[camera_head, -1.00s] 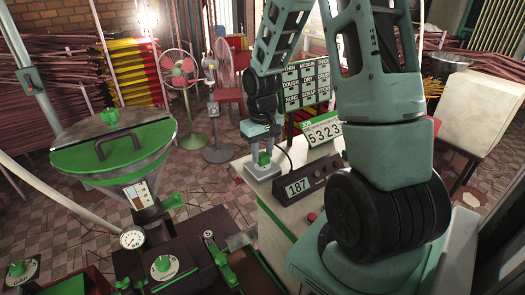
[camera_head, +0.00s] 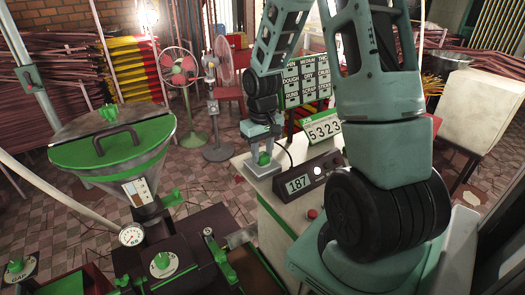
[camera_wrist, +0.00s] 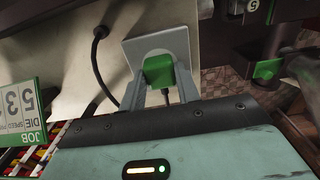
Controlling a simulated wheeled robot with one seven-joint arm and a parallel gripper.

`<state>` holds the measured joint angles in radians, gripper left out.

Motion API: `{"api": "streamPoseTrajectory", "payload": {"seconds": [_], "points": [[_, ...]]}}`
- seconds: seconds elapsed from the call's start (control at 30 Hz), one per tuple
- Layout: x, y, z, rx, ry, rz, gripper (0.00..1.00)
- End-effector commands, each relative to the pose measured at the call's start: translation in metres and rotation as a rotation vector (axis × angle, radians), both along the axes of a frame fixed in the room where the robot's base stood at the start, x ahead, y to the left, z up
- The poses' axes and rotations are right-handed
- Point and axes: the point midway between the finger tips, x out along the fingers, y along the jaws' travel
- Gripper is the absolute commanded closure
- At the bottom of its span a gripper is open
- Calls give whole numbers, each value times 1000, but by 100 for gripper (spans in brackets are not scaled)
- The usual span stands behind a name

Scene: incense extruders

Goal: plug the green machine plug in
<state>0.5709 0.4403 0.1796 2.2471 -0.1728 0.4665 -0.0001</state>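The green plug (camera_wrist: 158,70) sits between the two grey fingers of my gripper (camera_wrist: 160,88) in the wrist view. The fingers look closed on its sides. Its front is up against a pale square socket plate (camera_wrist: 134,46), and the contact face is hidden. A dark cord trails from the plug's near side. In the head view, my gripper (camera_head: 263,158) points down at the far left corner of the pale machine cabinet (camera_head: 283,204), with the green plug (camera_head: 264,157) between its fingers.
A control box reading 187 (camera_head: 299,183) and a 5323 job sign (camera_head: 324,132) stand near the gripper. A black cable (camera_wrist: 96,62) runs beside the plate. A green-lidded hopper (camera_head: 110,147) stands at left, with fans (camera_head: 179,66) behind.

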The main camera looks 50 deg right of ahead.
Motion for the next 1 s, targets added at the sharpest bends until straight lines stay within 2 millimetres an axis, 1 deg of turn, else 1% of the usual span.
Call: {"api": "streamPoseTrajectory", "payload": {"seconds": [0.03, 0.07, 0.1, 0.37, 0.47, 0.53, 0.67, 1.0], "points": [[0, 0, 0, 0, 0, 0, 57], [0, 0, 0, 0, 0, 0, 48], [0, 0, 0, 0, 0, 0, 43], [0, 0, 0, 0, 0, 0, 43], [0, 0, 5, -1, -1, 0, 43], [1, -1, 12, -3, -4, 0, 43], [1, -1, 35, -5, -7, 0, 43], [1, 0, 115, -4, -7, -1, 43]]}}
